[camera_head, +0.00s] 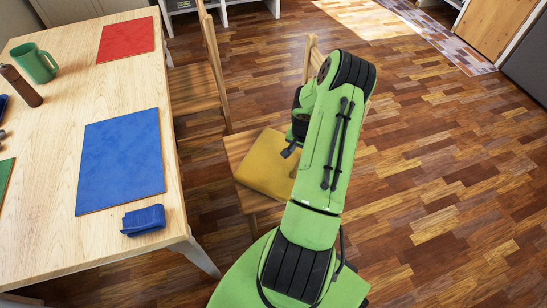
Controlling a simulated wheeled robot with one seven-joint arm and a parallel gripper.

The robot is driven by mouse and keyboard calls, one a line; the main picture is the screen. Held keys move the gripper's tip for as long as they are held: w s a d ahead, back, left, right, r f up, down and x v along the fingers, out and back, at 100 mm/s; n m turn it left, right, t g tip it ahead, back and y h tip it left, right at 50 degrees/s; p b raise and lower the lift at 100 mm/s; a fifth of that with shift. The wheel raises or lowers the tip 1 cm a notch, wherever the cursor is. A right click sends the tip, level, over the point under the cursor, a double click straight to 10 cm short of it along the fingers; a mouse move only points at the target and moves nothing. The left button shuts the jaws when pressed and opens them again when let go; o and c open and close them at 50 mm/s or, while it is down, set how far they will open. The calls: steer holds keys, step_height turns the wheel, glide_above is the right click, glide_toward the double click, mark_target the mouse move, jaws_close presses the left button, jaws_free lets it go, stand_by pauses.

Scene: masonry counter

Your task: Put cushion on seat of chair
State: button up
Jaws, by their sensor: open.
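A yellow cushion (265,165) lies flat on the wooden seat of a chair (236,146) beside the table, right of the picture's middle-left. My green arm crosses in front and hides the cushion's right part and much of the chair. My gripper (289,152) points down and left over the cushion. Only a dark fingertip shows at the cushion's upper edge, with nothing visible in it. The gripper is open. I cannot tell whether it touches the cushion.
A wooden table (62,158) on the left holds a blue mat (121,160), a red mat (126,39), a green mug (35,62), a brown bottle (20,86) and a folded blue thing (143,220). Another chair (196,88) stands behind. The floor (450,170) at right is clear.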

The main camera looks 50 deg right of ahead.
steer(key=w+a+r+n+t+h, duration=0.1)
steer(key=w+a+r+n, duration=0.3)
steer(key=a+r, duration=0.6)
steer(key=w+a+r+n, duration=0.3)
steer(key=a+r, duration=0.4)
steer(key=r, duration=0.7)
steer(key=s+a+r+n+t+y, duration=0.1)
steer(key=s+a+r+n, duration=0.3)
steer(key=s+a, duration=0.3)
steer(key=s+a+r+n+t+y, duration=0.1)
steer(key=s+a+r+n, duration=0.3)
steer(key=a, duration=0.8)
steer(key=s+r+t, duration=0.1)
steer(key=s+r, duration=0.1)
steer(key=s, duration=0.2)
steer(key=shift+s+a+y, duration=0.15)
steer(key=shift+a+y, duration=0.15)
steer(key=shift+y, duration=0.1)
steer(key=shift+r, duration=0.2)
